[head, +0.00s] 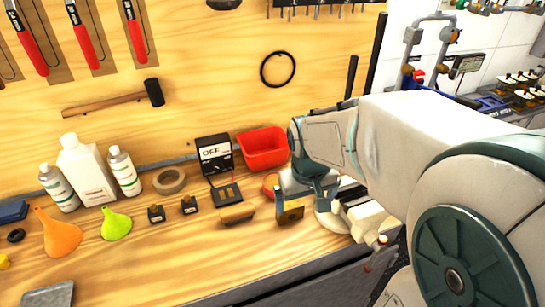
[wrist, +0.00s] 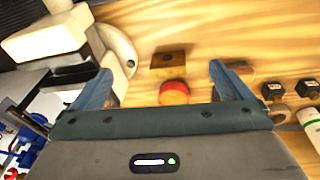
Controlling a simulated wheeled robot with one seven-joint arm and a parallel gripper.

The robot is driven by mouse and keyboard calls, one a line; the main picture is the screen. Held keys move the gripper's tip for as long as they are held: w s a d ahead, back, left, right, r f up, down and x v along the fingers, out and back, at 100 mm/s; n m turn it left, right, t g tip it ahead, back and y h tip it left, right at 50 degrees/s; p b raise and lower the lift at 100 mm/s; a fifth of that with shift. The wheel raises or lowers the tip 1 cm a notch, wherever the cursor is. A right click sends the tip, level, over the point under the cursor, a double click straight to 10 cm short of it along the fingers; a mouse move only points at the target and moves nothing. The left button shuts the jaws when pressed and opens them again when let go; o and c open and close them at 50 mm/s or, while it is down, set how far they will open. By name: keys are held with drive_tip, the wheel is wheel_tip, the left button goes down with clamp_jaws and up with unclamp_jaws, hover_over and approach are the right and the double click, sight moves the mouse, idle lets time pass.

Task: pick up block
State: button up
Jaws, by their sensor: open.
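A small tan-brown block (head: 290,214) stands on the wooden bench near its front edge. In the wrist view the block (wrist: 162,70) shows a dark patch on top and lies between the two fingertips, a little beyond them. My gripper (head: 303,198) is open and points down at the bench, right by the block; it also shows in the wrist view (wrist: 161,78). Nothing is held. In the head view a finger partly covers the block. The remaining height above it is hard to tell.
A red round item (wrist: 174,92) lies close beside the block. A brown-topped piece (head: 237,214), a meter (head: 214,153) and a red bin (head: 263,148) are nearby. White equipment (head: 362,216) stands just right of my gripper.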

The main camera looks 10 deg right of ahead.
drive_tip(key=n+p, duration=0.1)
drive_tip(key=p, duration=0.2)
hover_over(290, 204)
drive_tip(key=s, duration=0.2)
drive_tip(key=f, duration=0.2)
drive_tip(key=y, duration=0.1)
drive_tip(key=shift+g, duration=0.3)
drive_tip(key=f, duration=0.3)
drive_tip(key=w+f, duration=0.1)
drive_tip(key=f, duration=0.4)
drive_tip(key=shift+w+d+f, duration=0.2)
drive_tip(key=shift+w+f, duration=0.2)
drive_tip(key=shift+w+a+f+p, duration=0.1)
drive_tip(key=shift+f+p, duration=0.15)
drive_tip(key=shift+f, duration=1.1)
drive_tip(key=shift+w+a+f+p, duration=0.1)
drive_tip(key=shift+f+p, duration=0.15)
drive_tip(key=shift+f, duration=1.1)
drive_tip(key=c, duration=1.4)
drive_tip(key=shift+o, duration=0.2)
drive_tip(key=shift+r, duration=0.1)
